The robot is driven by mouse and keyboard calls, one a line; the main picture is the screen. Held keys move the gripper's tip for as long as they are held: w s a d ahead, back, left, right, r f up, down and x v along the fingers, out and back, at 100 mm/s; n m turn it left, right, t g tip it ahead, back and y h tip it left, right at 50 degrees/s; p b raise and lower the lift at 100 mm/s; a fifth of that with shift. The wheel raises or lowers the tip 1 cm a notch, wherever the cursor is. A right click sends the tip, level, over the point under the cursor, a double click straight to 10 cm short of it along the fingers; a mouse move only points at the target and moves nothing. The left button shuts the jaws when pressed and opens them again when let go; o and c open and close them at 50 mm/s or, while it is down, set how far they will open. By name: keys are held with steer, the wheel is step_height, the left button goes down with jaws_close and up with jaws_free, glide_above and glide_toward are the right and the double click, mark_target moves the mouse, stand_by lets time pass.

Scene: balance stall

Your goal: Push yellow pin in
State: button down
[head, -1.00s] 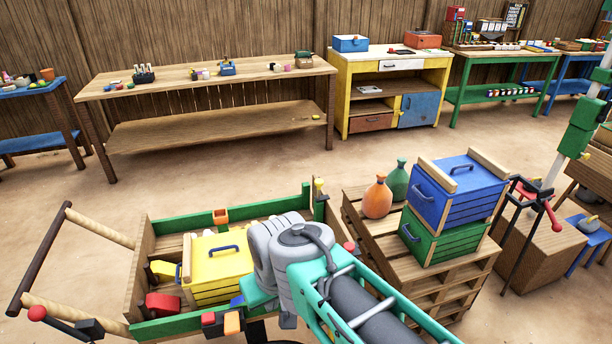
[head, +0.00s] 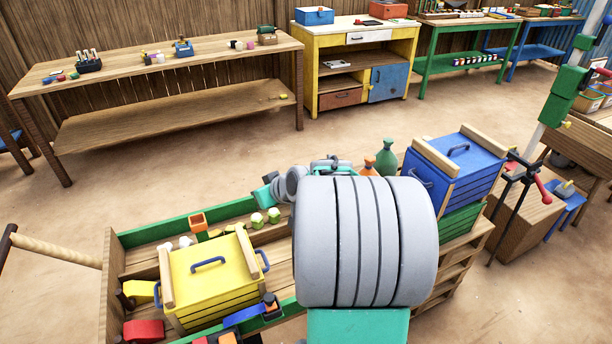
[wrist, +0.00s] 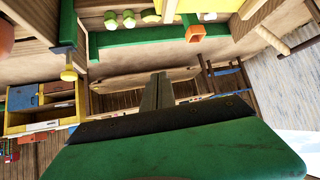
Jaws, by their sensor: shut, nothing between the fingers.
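A yellow pin (wrist: 69,74) with a round flat head shows at the left of the wrist view, beside a green upright piece at the cart's corner. In the head view that corner is hidden behind my arm. My gripper (wrist: 161,76) is in the middle of the wrist view, its two fingers together and empty. It is apart from the pin, which lies to the left of the fingertips in that view. I cannot make out the fingertips in the head view.
The wooden cart with green rails (head: 150,232) holds a yellow crate (head: 212,268), a red block (head: 143,330) and an orange open box (head: 198,221). Blue (head: 455,165) and green (head: 462,222) crates are stacked at the right, near two bottles. Open floor lies behind the cart.

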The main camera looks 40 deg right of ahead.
steer(key=s+d+m+t+h, duration=0.3)
steer(key=d+t+h, duration=0.1)
steer(key=d, duration=1.5)
steer(key=w+d+f+p, duration=0.1)
steer(key=w+d+f, duration=0.2)
steer(key=w+f, duration=0.4)
steer(key=shift+w, duration=0.85)
steer(key=shift+a+f, duration=0.1)
